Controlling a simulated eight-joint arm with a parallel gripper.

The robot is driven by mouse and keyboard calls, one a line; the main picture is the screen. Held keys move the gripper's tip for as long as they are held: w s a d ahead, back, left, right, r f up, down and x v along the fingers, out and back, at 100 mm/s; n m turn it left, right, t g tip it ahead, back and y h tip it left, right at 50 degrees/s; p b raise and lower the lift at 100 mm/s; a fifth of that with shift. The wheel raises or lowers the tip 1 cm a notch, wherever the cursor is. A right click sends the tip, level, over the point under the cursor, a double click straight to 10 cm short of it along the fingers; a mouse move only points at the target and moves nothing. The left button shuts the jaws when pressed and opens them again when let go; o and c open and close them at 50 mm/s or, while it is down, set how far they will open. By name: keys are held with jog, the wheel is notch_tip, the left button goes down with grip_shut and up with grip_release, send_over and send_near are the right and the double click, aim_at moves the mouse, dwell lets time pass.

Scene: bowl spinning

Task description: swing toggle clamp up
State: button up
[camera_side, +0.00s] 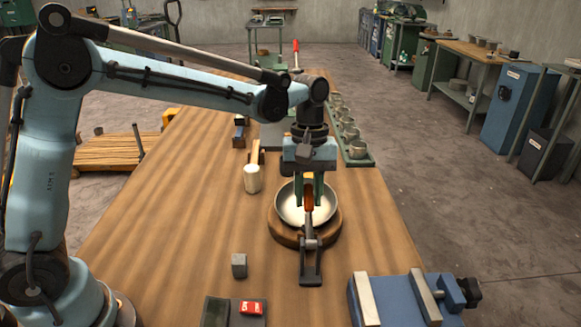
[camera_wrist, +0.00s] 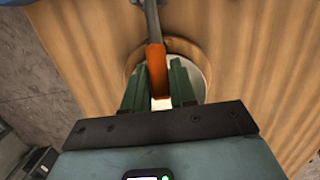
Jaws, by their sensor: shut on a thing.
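The toggle clamp (camera_side: 310,262) stands on the table at the front edge of the round wooden block, its orange-red handle (camera_side: 308,196) pointing up over the bowl. A shallow metal bowl (camera_side: 288,207) sits on the wooden block (camera_side: 283,235). My gripper (camera_side: 309,190) reaches down from above with its green fingers on either side of the handle and is shut on it. In the wrist view the orange handle (camera_wrist: 157,70) runs between the green fingers of my gripper (camera_wrist: 158,85). The fingers partly hide the bowl there.
A small grey block (camera_side: 239,265) and a red box (camera_side: 252,307) are at the front left. A blue vise (camera_side: 395,300) is at the front right. A tray of several metal cups (camera_side: 350,133) lies behind.

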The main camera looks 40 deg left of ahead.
aim_at(309, 199)
dwell(0.4)
jog(key=shift+s+d+r+t+y, duration=0.3)
jog(key=shift+r, duration=0.3)
jog(key=shift+s+d+r+t+y, duration=0.4)
jog(key=shift+r, duration=0.05)
dwell(0.3)
jog(key=shift+s+d+r+t+y, duration=0.3)
jog(key=shift+s+d+r, duration=0.05)
jog(key=shift+d+r, duration=0.05)
jog(key=shift+s+d, duration=0.1)
jog(key=shift+s+d+r+t+y, duration=0.3)
jog(key=shift+r+t+y, duration=0.05)
jog(key=shift+t+y, duration=0.05)
